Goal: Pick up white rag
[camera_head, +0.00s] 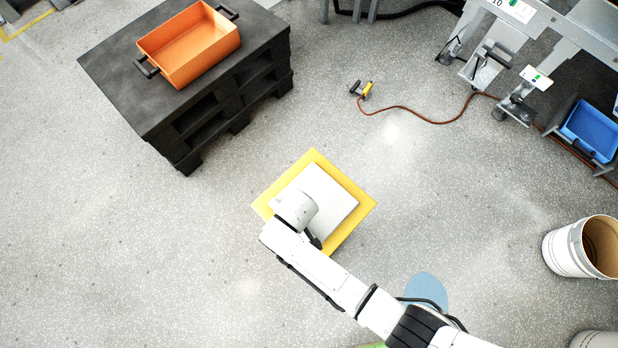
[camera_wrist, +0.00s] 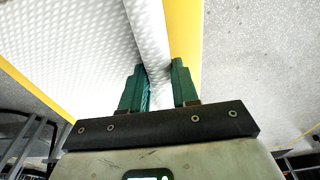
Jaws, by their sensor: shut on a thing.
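The white rag (camera_head: 338,202) has a fine dimpled texture and lies on a yellow square surface (camera_head: 361,206) in the head view. In the wrist view the rag (camera_wrist: 75,50) fills the upper left, with a raised fold running down between the green fingertips. My gripper (camera_wrist: 160,88) is shut on that fold near the rag's edge, beside a strip of the yellow surface (camera_wrist: 183,30). In the head view my arm hides the fingers and part of the rag.
A black pallet-like stand (camera_head: 115,70) with an orange tote (camera_head: 190,45) is at upper left. A yellow-handled tool (camera_head: 367,89) with a red hose lies on the floor. A white bucket (camera_head: 562,252) stands at right, and a blue bin (camera_head: 590,132) at upper right. Floor around the yellow surface is mostly clear.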

